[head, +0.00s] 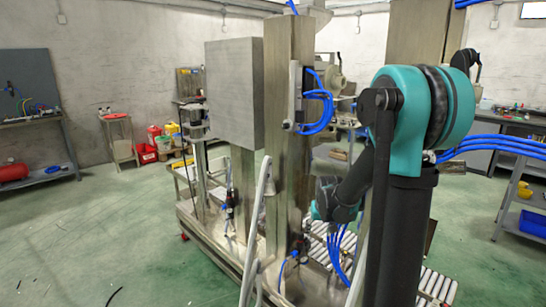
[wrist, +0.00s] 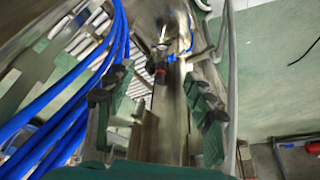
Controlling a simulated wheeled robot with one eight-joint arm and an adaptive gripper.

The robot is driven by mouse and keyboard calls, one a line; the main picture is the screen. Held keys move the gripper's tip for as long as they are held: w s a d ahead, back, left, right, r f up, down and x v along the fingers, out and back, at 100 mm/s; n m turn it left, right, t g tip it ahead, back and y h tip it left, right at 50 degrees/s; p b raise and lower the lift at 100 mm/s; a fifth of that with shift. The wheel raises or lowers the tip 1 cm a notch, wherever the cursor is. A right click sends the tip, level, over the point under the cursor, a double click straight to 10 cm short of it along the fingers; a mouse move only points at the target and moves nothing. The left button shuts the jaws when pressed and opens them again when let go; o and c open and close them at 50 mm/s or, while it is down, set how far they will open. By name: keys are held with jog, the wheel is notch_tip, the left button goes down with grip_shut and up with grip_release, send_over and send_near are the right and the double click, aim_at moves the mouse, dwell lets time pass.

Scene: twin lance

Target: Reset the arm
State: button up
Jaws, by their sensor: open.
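My gripper (wrist: 160,92) shows in the wrist view with its two dark, teal-padded fingers spread wide apart. Nothing is held between them. Behind the gap are a metal post and a small dark fitting with a red part (wrist: 160,70). In the head view my teal and black arm stands at the right and bends down toward the machine. The gripper's fingers cannot be made out there.
A steel machine with a tall column (head: 289,130) and a grey box (head: 233,95) stands close to my arm. Blue hoses (wrist: 75,105) run left of my gripper in the wrist view. A roller conveyor (head: 435,285) lies low at right. Green floor (head: 90,235) is open at left.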

jog(key=s+d+f, duration=0.1)
jog(key=s, duration=2.3)
jog(key=shift+s+d+f, duration=0.35)
jog(key=shift+d+f, duration=0.05)
